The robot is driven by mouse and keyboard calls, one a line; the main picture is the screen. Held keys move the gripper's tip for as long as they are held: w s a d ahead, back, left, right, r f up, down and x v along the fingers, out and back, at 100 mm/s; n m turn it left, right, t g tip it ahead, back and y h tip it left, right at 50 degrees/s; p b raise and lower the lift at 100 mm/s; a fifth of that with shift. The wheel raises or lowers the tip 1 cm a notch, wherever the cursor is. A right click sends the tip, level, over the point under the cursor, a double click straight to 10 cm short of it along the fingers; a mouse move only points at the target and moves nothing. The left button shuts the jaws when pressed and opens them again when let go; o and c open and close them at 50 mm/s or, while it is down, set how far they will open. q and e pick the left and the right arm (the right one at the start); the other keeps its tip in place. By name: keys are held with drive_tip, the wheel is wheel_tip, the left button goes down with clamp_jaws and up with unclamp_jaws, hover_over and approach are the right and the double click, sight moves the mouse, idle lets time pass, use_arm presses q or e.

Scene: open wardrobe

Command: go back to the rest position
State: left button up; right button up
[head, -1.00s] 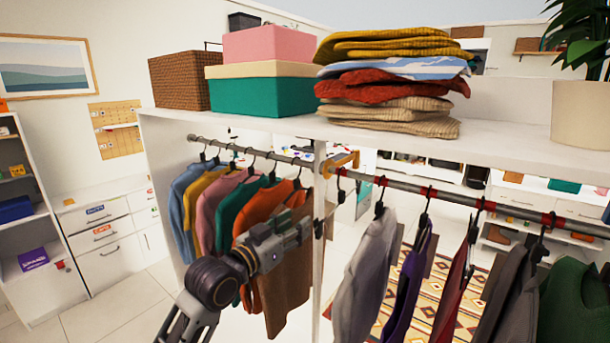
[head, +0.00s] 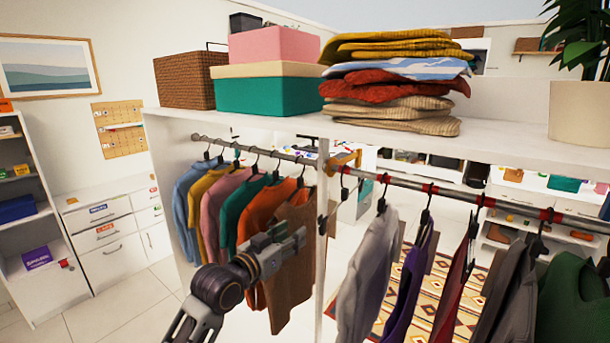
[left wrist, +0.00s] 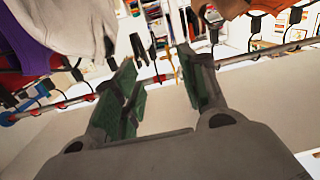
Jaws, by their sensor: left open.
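My left gripper (head: 290,241) is in front of the left section of the wardrobe, near the brown garment (head: 292,285) and the white divider (head: 327,230). My right gripper is not in view.
Several garments hang on the left rail (head: 260,150) and on the right rail (head: 460,191). The top shelf (head: 290,125) holds a wicker basket (head: 186,80), a green box (head: 262,95), folded clothes (head: 395,85) and a plant pot (head: 585,114). Open floor lies at lower left.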

use_arm(q)
drive_tip(key=a+f+n+g+y, duration=0.1)
drive_tip(key=a+f+y, duration=0.15)
drive_tip(key=f, duration=1.15)
drive_tip(key=a+f+n+g+y, duration=0.2)
drive_tip(key=a+f, duration=0.2)
drive_tip(key=f, duration=1)
drive_tip(key=a+f+n+g+y, duration=0.15)
drive_tip(key=a+f, duration=0.25)
drive_tip(key=f, duration=1)
drive_tip(key=s+a+f+g+y, duration=0.1)
drive_tip(key=s+a+f, duration=0.2)
drive_tip(key=s+f, duration=0.7)
drive_tip(key=s+a+f+g+y, duration=0.1)
drive_tip(key=s+a+f+g, duration=0.3)
drive_tip(key=f, duration=0.9)
drive_tip(key=s+a+f+g, duration=0.1)
drive_tip(key=s+f, duration=0.5)
drive_tip(key=s, duration=0.8)
drive_tip(key=s+a+f+g+y, duration=0.1)
drive_tip(key=s+f, duration=0.6)
drive_tip(key=s, duration=0.7)
drive_tip(key=s+a+f+g, duration=0.2)
drive_tip(key=s+f, duration=0.4)
drive_tip(key=s, duration=0.8)
drive_tip(key=shift+a+f+y, duration=0.25)
drive_tip(key=shift+a+y, duration=0.15)
drive_tip(key=shift+a, duration=0.05)
drive_tip(key=shift+m, duration=0.25)
drive_tip(key=shift+w+a, duration=0.1)
